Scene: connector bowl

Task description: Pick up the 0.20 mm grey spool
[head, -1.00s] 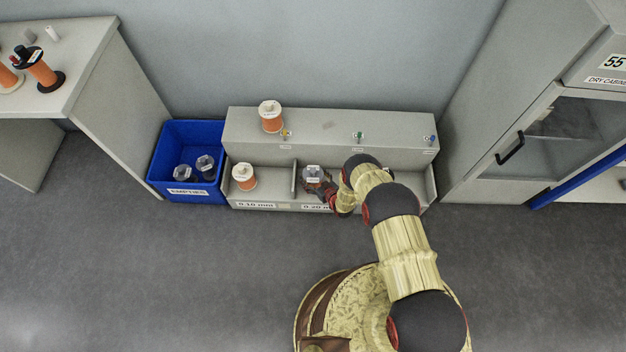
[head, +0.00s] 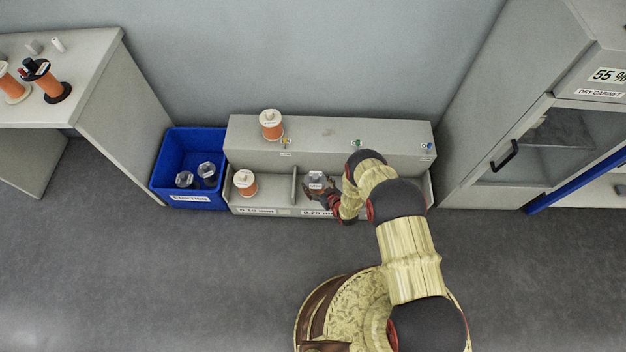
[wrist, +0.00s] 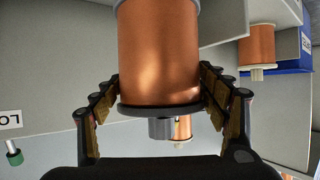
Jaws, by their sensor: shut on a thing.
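The grey spool (head: 316,180) stands upright in the shelf's 0.20 mm bay in the head view. It has a grey flange with a white label on top. In the wrist view the spool (wrist: 158,55) shows a copper winding and a dark flange, and its far end is cut off by the picture edge. My gripper (wrist: 160,88) has one finger on each side of the spool and is shut on it. In the head view my gripper (head: 322,193) is at the spool, partly hidden by my arm. Whether the spool is clear of the bay floor I cannot tell.
A divider (head: 294,183) stands left of the spool. A white-topped copper spool (head: 245,183) sits in the 0.10 mm bay, another (head: 270,124) on the upper shelf. The blue empties bin (head: 160,175) stands left. A dry cabinet (head: 560,120) stands right.

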